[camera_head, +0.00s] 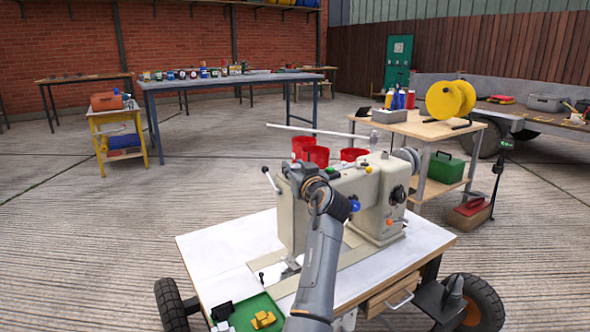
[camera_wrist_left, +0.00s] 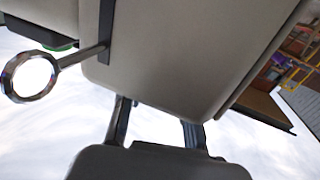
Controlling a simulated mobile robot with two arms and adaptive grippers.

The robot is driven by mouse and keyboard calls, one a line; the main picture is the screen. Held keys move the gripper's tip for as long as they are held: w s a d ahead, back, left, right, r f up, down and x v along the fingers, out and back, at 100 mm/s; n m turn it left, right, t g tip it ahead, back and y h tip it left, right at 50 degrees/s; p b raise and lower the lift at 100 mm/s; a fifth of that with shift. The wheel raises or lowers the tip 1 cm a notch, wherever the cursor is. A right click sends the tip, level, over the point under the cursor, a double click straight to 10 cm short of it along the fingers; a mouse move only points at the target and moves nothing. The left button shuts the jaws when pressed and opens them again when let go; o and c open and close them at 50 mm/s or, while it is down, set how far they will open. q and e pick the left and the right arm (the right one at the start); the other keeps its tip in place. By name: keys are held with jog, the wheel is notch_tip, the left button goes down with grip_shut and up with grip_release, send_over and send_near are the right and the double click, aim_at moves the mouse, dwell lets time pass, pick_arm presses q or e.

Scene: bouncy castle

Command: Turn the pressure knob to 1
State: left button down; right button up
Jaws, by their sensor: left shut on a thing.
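A cream sewing machine (camera_head: 345,225) stands on a white worktable (camera_head: 215,255). My left gripper (camera_head: 318,182) is at the top of the machine's left end, with my arm reaching up from the bottom of the picture. Its two dark fingers (camera_wrist_left: 157,125) show in the left wrist view, just beyond the edge of the machine's grey housing (camera_wrist_left: 175,50). The gripper is shut on a small part there, apparently the pressure knob. The knob and its scale are hidden, so its setting cannot be read. My right gripper is not in view.
A thin lever (camera_head: 270,180) sticks out left of the gripper. A blue knob (camera_head: 355,205), an orange knob (camera_head: 389,222) and a black dial (camera_head: 398,194) are on the machine's front. Red cups (camera_head: 315,156) stand behind. A green tray (camera_head: 255,308) lies at the front left.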

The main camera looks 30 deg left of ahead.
aim_at(295, 165)
pick_arm(q)
jog(key=c, duration=1)
grip_release()
jog(key=shift+r, duration=0.1)
notch_tip(295, 165, up, 10)
jog(key=shift+f, duration=0.1)
